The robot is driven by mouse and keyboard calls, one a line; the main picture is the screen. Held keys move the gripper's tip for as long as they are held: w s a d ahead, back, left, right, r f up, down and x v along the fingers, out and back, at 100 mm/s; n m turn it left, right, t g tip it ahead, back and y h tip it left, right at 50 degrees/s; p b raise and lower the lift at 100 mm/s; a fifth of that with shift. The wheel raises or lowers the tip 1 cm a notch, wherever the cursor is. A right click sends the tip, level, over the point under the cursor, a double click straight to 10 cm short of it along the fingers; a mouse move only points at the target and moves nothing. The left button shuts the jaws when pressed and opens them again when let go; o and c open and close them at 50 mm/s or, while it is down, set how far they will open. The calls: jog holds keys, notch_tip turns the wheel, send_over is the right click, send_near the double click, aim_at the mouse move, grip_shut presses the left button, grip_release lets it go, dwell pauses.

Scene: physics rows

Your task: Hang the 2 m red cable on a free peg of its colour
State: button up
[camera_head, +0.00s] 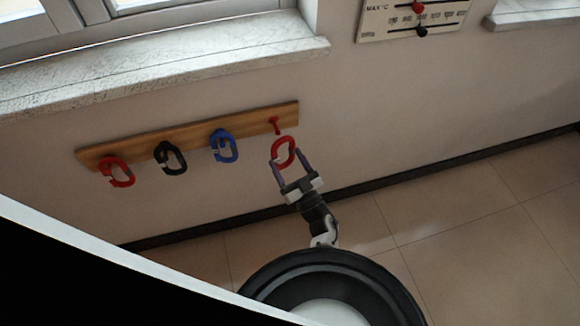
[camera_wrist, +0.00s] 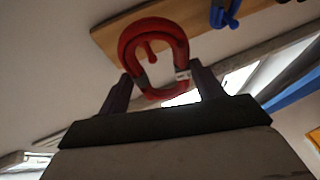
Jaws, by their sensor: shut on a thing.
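A coiled red cable (camera_head: 292,147) is held between the two fingers of my gripper (camera_head: 285,158), just below the right end of the peg board. In the wrist view the red coil (camera_wrist: 155,27) stands up between the fingertips (camera_wrist: 160,75), with a white tag on its right side. A bare red peg (camera_head: 276,124) sticks out at the board's right end. In the wrist view that peg (camera_wrist: 149,50) shows through the coil's opening. In the head view the coil appears lower than the peg and apart from it. The tag's writing is too small to read.
The wooden board (camera_head: 197,138) also bears another red coil (camera_head: 117,171), a black coil (camera_head: 171,157) and a blue coil (camera_head: 224,146). A window sill (camera_head: 160,65) juts out above. A panel with sliders (camera_head: 415,18) is at upper right. The floor to the right is clear.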

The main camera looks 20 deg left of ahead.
jog(key=w+a+f+b, duration=0.1)
jog(key=w+a+b, duration=0.2)
jog(key=w, duration=0.4)
jog(key=shift+a+f, duration=0.3)
jog(key=shift+a, duration=0.5)
dwell(0.7)
jog(key=o, duration=1.1)
jog(key=b+v, duration=0.3)
jog(key=v, duration=1)
jog(key=shift+s+d+f, duration=0.2)
jog(key=shift+d, duration=0.05)
